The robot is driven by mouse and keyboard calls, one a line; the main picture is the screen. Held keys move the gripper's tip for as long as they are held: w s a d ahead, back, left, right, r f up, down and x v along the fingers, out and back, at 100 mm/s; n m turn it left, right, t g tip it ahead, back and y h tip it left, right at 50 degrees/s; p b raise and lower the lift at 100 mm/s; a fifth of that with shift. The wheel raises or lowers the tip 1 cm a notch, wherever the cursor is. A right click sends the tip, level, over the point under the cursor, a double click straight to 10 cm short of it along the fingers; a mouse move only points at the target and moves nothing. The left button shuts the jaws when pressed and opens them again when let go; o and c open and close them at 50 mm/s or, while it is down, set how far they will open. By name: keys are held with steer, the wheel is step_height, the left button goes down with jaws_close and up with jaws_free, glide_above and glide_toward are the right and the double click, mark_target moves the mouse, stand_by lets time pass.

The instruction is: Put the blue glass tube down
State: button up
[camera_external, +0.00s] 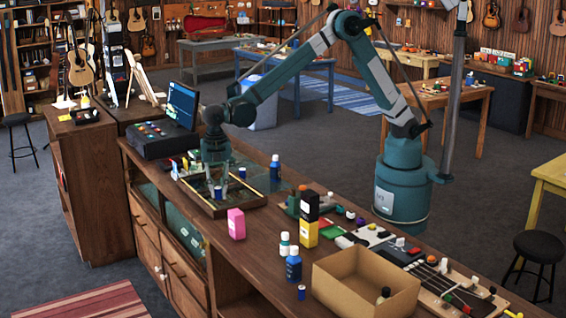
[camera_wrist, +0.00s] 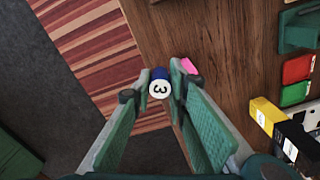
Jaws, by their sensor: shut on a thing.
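The blue glass tube (camera_wrist: 159,74) shows in the wrist view as a blue body with a round white end bearing a dark mark. My gripper (camera_wrist: 160,92) is shut on it, with a green-padded finger on each side. In the external view my gripper (camera_external: 217,181) points down, and the tube (camera_external: 218,193) is a small blue spot between the fingertips. It appears in front of the wooden tray (camera_external: 238,209). The wrist view shows brown wooden counter (camera_wrist: 215,30) beside and beyond the tube. The gap between the tube and the surface below cannot be told.
A pink box (camera_external: 236,224) stands close to my gripper. Blue bottles (camera_external: 293,266), a yellow-and-black box (camera_external: 309,222) and an open cardboard box (camera_external: 366,291) stand farther right. The counter's front edge is near, with a striped rug (camera_wrist: 95,50) on the floor.

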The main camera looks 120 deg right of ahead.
steer(key=s+d+m+b, duration=0.1)
steer(key=s+d+m, duration=0.2)
steer(key=d, duration=1.4)
steer(key=s+d+m+b, duration=0.1)
steer(key=s+d+m, duration=0.15)
steer(key=d, duration=1.45)
steer(key=s+d+m+b, duration=0.1)
steer(key=s+d+m, duration=0.1)
steer(key=s+d, duration=0.5)
steer(key=s+d+m+b, duration=0.1)
steer(key=s+d+m, duration=0.15)
steer(key=d, duration=0.75)
steer(key=s+d+m, duration=0.2)
steer(key=s+d, duration=0.3)
steer(key=d, duration=0.4)
steer(key=shift+d+f, duration=0.15)
steer(key=shift+f, duration=2.3)
steer(key=shift+f, duration=3.15)
steer(key=shift+f+p, duration=0.4)
steer(key=shift+f, duration=1.45)
